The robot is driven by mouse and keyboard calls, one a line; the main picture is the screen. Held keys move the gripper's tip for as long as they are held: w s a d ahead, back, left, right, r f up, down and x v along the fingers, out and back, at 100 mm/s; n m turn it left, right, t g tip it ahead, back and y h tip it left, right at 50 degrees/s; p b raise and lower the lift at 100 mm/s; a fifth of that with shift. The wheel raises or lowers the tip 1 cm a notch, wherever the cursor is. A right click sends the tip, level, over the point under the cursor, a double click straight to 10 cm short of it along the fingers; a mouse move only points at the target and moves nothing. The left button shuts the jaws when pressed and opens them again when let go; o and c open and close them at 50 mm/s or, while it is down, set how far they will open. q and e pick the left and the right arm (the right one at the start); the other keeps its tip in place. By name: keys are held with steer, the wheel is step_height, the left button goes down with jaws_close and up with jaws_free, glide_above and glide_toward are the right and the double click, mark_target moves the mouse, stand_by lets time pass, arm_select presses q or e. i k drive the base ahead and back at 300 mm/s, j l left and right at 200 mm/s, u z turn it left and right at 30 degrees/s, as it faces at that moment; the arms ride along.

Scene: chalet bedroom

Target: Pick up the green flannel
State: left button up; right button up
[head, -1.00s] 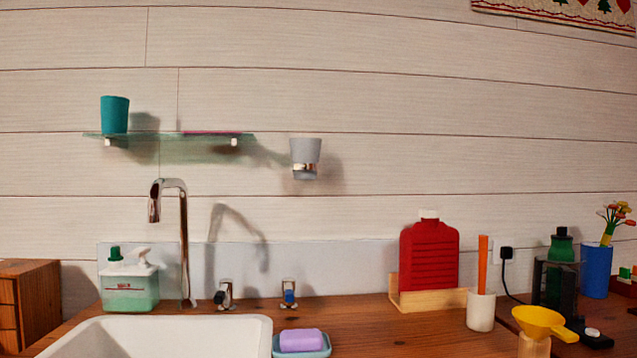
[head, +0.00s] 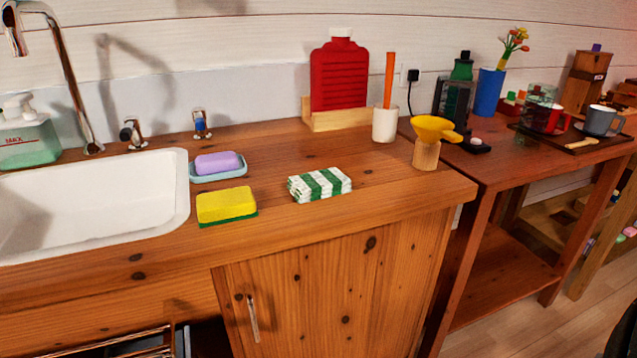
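In the head view a folded flannel (head: 320,184) with green and white stripes lies flat on the wooden counter, near its front edge. It is to the right of a yellow sponge with a green underside (head: 226,204) and does not touch it. Neither of my grippers shows in the head view. A dark shape at the lower right edge is too cropped to identify.
Near the flannel are a soap dish (head: 218,174) with purple soap (head: 217,163), a white cup (head: 385,124), and a yellow funnel (head: 433,128) on a wooden stand. A red hot-water bottle (head: 340,75) stands behind. The white sink (head: 178,180) is left. Counter around the flannel is clear.

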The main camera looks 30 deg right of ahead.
mark_target(330, 182)
steer(key=k+l, duration=0.1)
steer(key=l, duration=0.35)
steer(key=k+l, duration=0.15)
steer(key=l, duration=0.35)
steer(key=k+l+z, duration=0.1)
steer(key=l, duration=0.35)
